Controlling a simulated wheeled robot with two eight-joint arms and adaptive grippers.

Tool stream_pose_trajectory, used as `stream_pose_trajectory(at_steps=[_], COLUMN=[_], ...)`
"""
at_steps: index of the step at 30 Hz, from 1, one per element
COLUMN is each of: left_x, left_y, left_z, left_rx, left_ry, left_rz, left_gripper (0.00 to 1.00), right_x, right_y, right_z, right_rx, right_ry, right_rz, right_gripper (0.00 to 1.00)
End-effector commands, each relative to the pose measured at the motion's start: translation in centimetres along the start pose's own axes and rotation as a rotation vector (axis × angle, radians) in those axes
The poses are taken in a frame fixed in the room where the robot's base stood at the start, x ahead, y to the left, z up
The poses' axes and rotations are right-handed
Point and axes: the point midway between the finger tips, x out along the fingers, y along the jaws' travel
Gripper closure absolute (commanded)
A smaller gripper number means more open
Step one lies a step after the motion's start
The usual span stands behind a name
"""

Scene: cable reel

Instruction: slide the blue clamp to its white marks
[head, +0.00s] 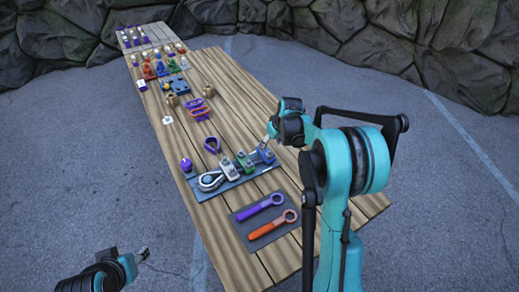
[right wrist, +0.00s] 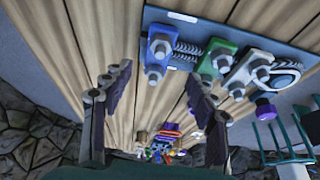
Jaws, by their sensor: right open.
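The blue clamp (head: 266,156) stands at the right end of a dark blue plate (head: 209,193). In the right wrist view the blue clamp (right wrist: 160,47) has two bolts and sits beside a dark ribbed rod or spring. A white mark (right wrist: 183,17) shows on the plate at its upper right; a smaller pale mark (right wrist: 172,68) is near its lower right. The clamp looks offset left of the marks there. My right gripper (right wrist: 160,92) is open and empty, its fingers either side of the clamp's line but apart from it. My left gripper (head: 144,254) is off the table; its jaws are too small to judge.
A green clamp (right wrist: 219,55) and a pale grey clamp (right wrist: 246,74) stand along the same plate. A purple wrench (head: 261,207) and an orange wrench (head: 272,225) lie on a dark mat nearer the front. Several small items stand farther along the wooden table (head: 229,70).

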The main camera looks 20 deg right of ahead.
Motion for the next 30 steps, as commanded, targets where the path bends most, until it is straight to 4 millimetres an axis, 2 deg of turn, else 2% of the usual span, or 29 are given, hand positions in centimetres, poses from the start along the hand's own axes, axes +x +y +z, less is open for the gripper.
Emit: stream_pose_trajectory(at_steps=[5,13,18,29,30], left_x=[0.1,1.1,1.5,1.6,1.6], left_y=[0.0,0.0,0.0,0.0,0.0], left_z=[0.1,0.8,1.1,1.1,1.1], left_rx=[0.000,0.000,0.000,0.000,0.000], left_ry=[0.000,0.000,0.000,0.000,0.000], left_rz=[0.000,0.000,0.000,0.000,0.000], left_gripper=[0.54,0.54,0.54,0.54,0.54], right_x=[1.7,6.1,8.1,8.6,8.6], right_y=[0.7,0.6,0.6,0.6,0.6], right_z=[-0.1,0.0,-0.1,-0.1,-0.1], right_rx=[-0.003,-0.004,-0.003,-0.003,-0.003], right_ry=[-0.004,-0.004,-0.004,-0.004,-0.004], right_rz=[-0.003,-0.004,-0.003,-0.003,-0.003], right_gripper=[0.41,0.41,0.41,0.41,0.49])
